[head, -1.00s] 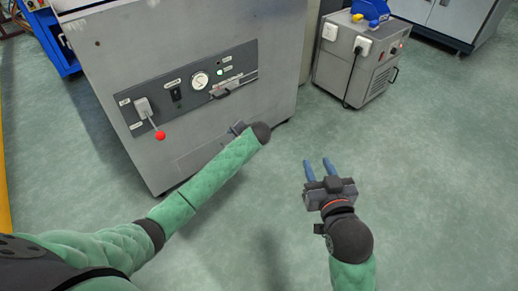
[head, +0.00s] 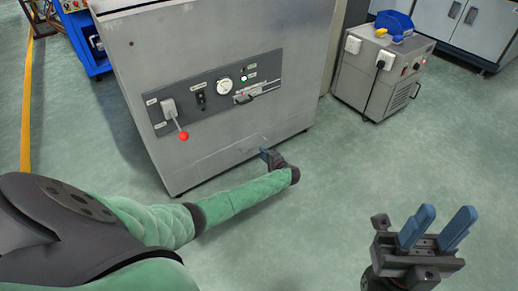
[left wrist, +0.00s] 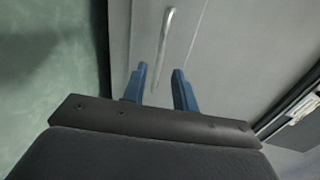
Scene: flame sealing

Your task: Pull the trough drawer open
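The trough drawer (head: 218,161) is a faint grey panel low on the grey cabinet's front and looks flush with it. Its slim metal handle (left wrist: 165,45) shows in the left wrist view. My left gripper (head: 267,155) is at the lower right of the cabinet front, largely hidden by my wrist in the head view. In the left wrist view its blue fingers (left wrist: 159,72) are apart, and the handle's near end appears in the gap between them. Contact cannot be told. My right gripper (head: 443,212) is open and empty over the floor at lower right.
The cabinet's control panel (head: 215,92) has a gauge, a black handle and a red-knobbed lever (head: 183,135) above the drawer. A grey wheeled unit (head: 380,75) stands at upper right. Green floor in front of the cabinet is free.

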